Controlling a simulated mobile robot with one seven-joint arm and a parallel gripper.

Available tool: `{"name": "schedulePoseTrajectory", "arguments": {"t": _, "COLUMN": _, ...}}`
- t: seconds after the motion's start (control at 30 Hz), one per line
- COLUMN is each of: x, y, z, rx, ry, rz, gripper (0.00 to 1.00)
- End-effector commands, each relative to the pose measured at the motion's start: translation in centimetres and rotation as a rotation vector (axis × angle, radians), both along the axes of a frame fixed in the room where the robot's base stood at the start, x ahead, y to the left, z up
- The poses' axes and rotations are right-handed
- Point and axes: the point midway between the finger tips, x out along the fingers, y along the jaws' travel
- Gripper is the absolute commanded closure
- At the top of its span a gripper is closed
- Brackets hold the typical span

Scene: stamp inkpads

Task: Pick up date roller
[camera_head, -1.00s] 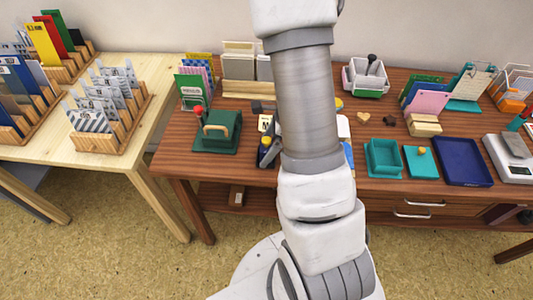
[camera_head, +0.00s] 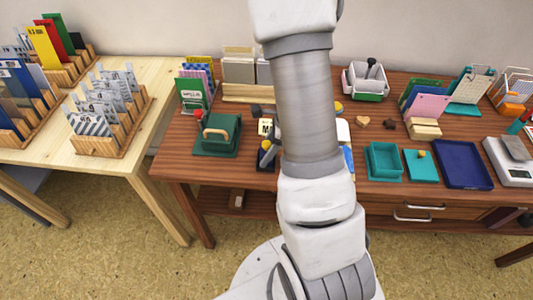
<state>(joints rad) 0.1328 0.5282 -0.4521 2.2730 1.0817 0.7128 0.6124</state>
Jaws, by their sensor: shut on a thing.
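My arm comes down the middle of the picture and covers part of the wooden table. My gripper is hidden behind it, so its fingers and anything between them do not show. I cannot pick out the date roller with certainty.
A green device (camera_head: 218,137) with a wooden handle stands left of my arm. Teal trays (camera_head: 383,176), a blue tray (camera_head: 462,182) and a scale (camera_head: 516,174) are at right. Card racks (camera_head: 107,142) fill the pale table. A bare strip lies at the wooden table's front left.

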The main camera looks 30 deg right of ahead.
Motion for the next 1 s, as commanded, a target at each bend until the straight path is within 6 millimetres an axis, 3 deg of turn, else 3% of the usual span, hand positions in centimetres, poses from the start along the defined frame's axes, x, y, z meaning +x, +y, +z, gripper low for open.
{"name": "schedulePoseTrajectory", "arguments": {"t": 0.27, "x": 0.1, "y": 0.0, "z": 1.3, "rx": 0.0, "ry": -0.002, "rz": 0.0, "gripper": 1.0}}
{"name": "schedulePoseTrajectory", "arguments": {"t": 0.47, "x": 0.1, "y": 0.0, "z": 4.9, "rx": -0.001, "ry": -0.006, "rz": 0.002, "gripper": 1.0}}
{"name": "schedulePoseTrajectory", "arguments": {"t": 0.8, "x": -1.9, "y": -7.6, "z": 8.9, "rx": -0.003, "ry": -0.002, "rz": -0.005, "gripper": 1.0}}
{"name": "schedulePoseTrajectory", "arguments": {"t": 1.0, "x": -2.6, "y": -10.4, "z": 10.5, "rx": -0.002, "ry": -0.002, "rz": -0.002, "gripper": 1.0}}
